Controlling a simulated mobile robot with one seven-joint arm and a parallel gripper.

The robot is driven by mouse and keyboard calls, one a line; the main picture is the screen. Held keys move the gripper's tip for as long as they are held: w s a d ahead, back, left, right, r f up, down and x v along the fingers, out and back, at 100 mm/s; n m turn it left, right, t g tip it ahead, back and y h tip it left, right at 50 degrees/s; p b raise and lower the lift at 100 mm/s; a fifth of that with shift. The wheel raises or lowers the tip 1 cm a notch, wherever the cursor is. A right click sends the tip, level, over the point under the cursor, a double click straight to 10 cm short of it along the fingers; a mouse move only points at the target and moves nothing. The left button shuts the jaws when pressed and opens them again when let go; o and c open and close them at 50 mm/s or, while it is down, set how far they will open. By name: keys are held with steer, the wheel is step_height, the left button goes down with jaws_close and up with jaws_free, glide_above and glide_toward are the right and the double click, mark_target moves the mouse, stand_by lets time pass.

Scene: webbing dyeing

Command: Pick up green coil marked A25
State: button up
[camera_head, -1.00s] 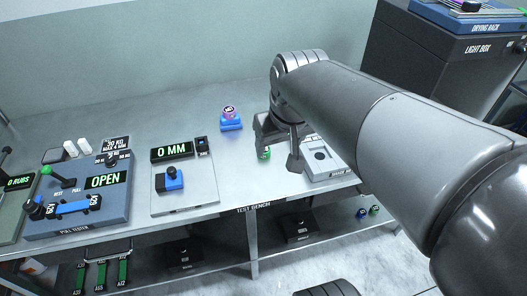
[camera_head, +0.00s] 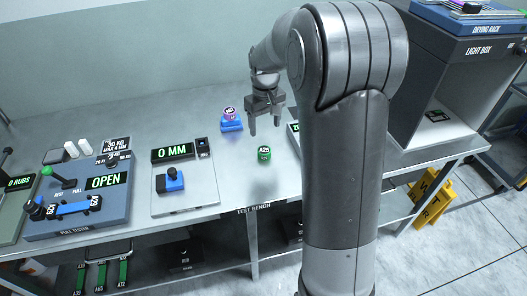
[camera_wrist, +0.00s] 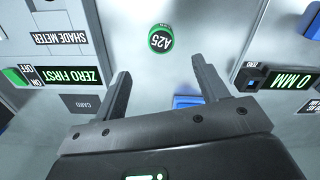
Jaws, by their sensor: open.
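The green coil marked A25 (camera_head: 264,154) stands on the test bench with its dark label facing up. It also shows in the wrist view (camera_wrist: 160,40), upside down, beyond and roughly between the fingertips. My gripper (camera_head: 264,122) is open and empty. In the head view it hangs above and behind the coil, apart from it. In the wrist view the two fingers (camera_wrist: 162,77) are spread wide and nothing lies between them. The coil is fully visible in both views.
The thickness gauge reading 0 MM (camera_head: 173,152) lies left of the coil. The shade meter (camera_wrist: 50,36) is on the other side, mostly hidden by my arm in the head view.

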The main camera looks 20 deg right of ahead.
mark_target(264, 150)
step_height(264, 150, down, 11)
steer(key=shift+a+f, duration=0.1)
stand_by(0.5)
steer(key=c, duration=1.1)
steer(key=shift+o, duration=0.2)
steer(key=shift+w, duration=0.1)
